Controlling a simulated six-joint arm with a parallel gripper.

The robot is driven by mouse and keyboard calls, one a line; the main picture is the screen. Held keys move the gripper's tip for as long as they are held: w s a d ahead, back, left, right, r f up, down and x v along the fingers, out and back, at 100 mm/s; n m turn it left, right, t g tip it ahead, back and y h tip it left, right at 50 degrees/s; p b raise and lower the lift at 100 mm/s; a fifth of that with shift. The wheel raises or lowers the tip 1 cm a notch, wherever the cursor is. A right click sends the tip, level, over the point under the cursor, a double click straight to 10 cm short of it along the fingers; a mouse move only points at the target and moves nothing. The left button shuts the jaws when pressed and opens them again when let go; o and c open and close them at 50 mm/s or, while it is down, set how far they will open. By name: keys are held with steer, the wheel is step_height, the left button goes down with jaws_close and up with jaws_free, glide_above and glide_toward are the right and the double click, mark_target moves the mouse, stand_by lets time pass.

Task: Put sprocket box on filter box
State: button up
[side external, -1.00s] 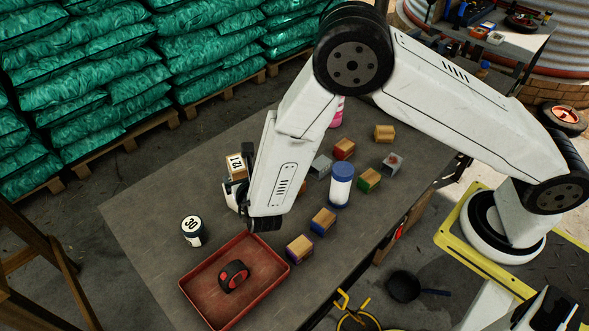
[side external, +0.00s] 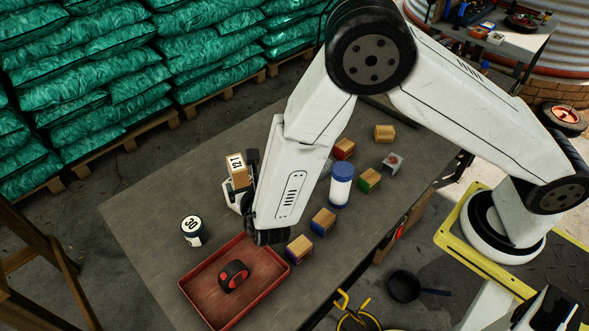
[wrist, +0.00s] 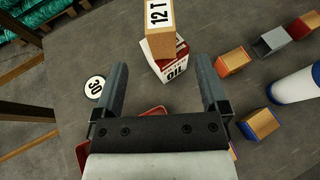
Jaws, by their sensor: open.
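The sprocket box (side external: 238,170) is a tan carton with a white "12T" label. It also shows at the top of the wrist view (wrist: 159,17). The filter box (wrist: 170,63) is a white and red carton marked "OIL", standing on the table. It shows partly in the side view (side external: 232,197), below the sprocket box. The sprocket box rests on top of it, looking slightly turned and fairly level. My gripper (wrist: 160,68) is open and empty, its fingers apart and clear of the sprocket box. The filter box's lower part is partly hidden by my gripper in the side view.
A can marked "30" (side external: 192,231) stands left of the boxes. A red tray (side external: 207,309) with a black and red wheel (side external: 233,276) is in front. Several coloured blocks, such as a blue one (side external: 323,221), and a blue-white bottle (side external: 341,184) stand right. The table's left part is clear.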

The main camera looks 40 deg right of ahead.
steer(key=s+d+r+m+g+h, duration=0.1)
steer(key=s+d+r+m+g, duration=0.15)
steer(key=d+m+g, duration=0.35)
steer(key=s+d+r+m+g+h, duration=0.1)
steer(key=s+d+m+h, duration=0.15)
steer(key=d+m, duration=0.35)
steer(key=s+d+r+m+g+y, duration=0.1)
steer(key=s+d+r+m+y, duration=0.2)
steer(key=m, duration=0.6)
steer(key=s+d+r+m+g+y, duration=0.1)
steer(key=s+d+r+m+y, duration=0.3)
steer(key=s+m, duration=0.3)
steer(key=m+y, duration=0.1)
steer(key=m, duration=0.2)
steer(key=shift+s+r+g+y, duration=0.2)
steer(key=shift+g+y, duration=0.15)
steer(key=shift+g, duration=0.05)
